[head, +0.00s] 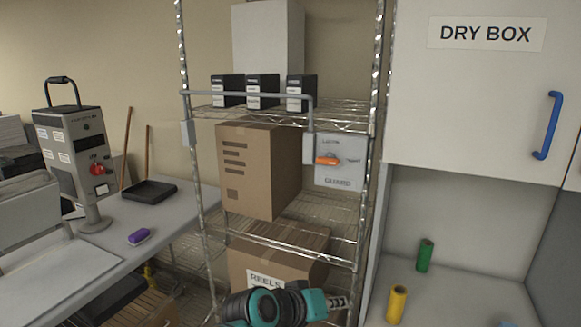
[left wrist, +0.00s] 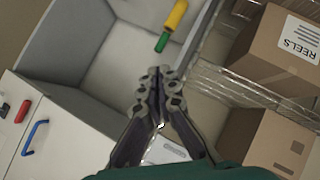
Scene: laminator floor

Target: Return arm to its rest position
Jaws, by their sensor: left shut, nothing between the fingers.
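My left gripper (head: 338,302) shows at the bottom of the head view, at the end of a teal and black arm, in front of the lower part of the wire shelf. In the left wrist view the left gripper (left wrist: 160,80) has its fingertips together, with nothing between them. It is apart from the shelf, the boxes and the cabinet. My right gripper is in neither view.
A wire shelf (head: 290,240) holds cardboard boxes, with a guard panel (head: 340,162) at its right. The dry box cabinet (head: 470,90) stands right, with a green roll (head: 425,255) and yellow roll (head: 397,303) below. A table (head: 60,270) stands left.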

